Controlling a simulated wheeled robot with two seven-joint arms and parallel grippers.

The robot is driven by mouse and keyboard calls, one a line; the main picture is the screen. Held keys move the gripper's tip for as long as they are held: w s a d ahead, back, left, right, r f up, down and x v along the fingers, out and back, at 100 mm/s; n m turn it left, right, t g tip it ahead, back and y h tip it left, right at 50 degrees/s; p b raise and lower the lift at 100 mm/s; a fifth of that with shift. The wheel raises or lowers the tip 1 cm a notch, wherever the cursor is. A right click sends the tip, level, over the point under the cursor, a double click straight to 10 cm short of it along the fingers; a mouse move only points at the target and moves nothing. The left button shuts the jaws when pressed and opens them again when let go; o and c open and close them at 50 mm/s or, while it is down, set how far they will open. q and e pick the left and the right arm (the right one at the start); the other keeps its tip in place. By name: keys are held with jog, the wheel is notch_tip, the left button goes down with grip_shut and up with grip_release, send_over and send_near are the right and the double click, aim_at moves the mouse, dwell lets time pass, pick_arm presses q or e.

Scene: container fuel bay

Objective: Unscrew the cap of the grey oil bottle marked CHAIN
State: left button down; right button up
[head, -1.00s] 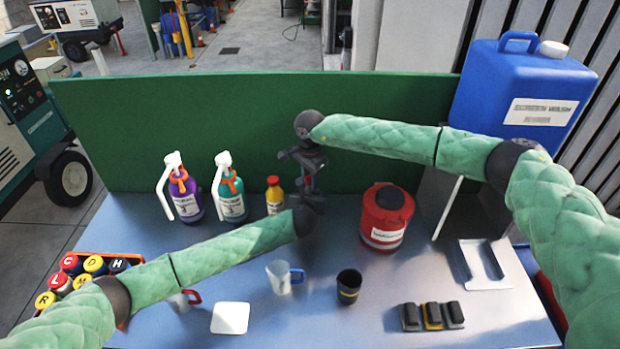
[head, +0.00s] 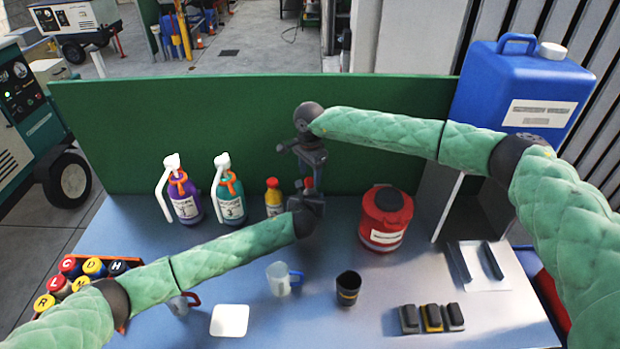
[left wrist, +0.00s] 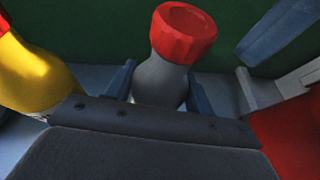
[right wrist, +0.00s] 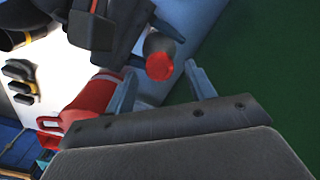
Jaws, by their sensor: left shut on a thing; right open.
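The grey bottle (left wrist: 160,80) stands in the left wrist view with its red cap (left wrist: 184,32) on top. My left gripper (head: 312,203) is shut on the bottle's body, one finger on each side. In the head view the red cap (head: 308,184) shows just above that gripper. My right gripper (head: 312,162) is open above the cap, pointing down. In the right wrist view the cap (right wrist: 160,66) appears between its spread fingertips, with a gap on both sides. Whether the fingertips reach down to cap height is unclear. No CHAIN marking is readable.
A yellow bottle (head: 274,198) with a red cap stands close left of my left gripper. A red canister (head: 385,222) stands to the right. Teal (head: 230,202) and purple (head: 185,200) pump bottles stand further left. A green panel (head: 220,120) rises behind. Cups stand in front.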

aim_at(310, 180)
jog(key=shift+r, duration=0.75)
jog(key=shift+c, duration=0.4)
jog(key=shift+s+f, duration=0.1)
jog(key=shift+w+a+r, duration=0.15)
jog(key=shift+r, duration=0.25)
jog(key=shift+w+a+r, duration=0.1)
jog(key=shift+r, duration=0.25)
jog(key=m, duration=0.1)
jog(key=r+m, duration=0.1)
jog(key=m, duration=0.1)
jog(key=shift+r+m, duration=0.15)
jog(key=shift+m, duration=0.15)
jog(key=m, duration=0.2)
jog(key=r+m, duration=0.1)
jog(key=m, duration=0.2)
jog(key=shift+w+d+m, duration=0.1)
jog(key=shift+d+m, duration=0.05)
jog(key=shift+m, duration=0.15)
jog(key=m, duration=0.4)
jog(key=shift+d, duration=0.15)
jog(key=m, duration=0.3)
jog(key=shift+d, duration=0.1)
jog(key=shift+f, duration=4)
jog(key=shift+s, duration=0.2)
jog(key=shift+c, duration=0.4)
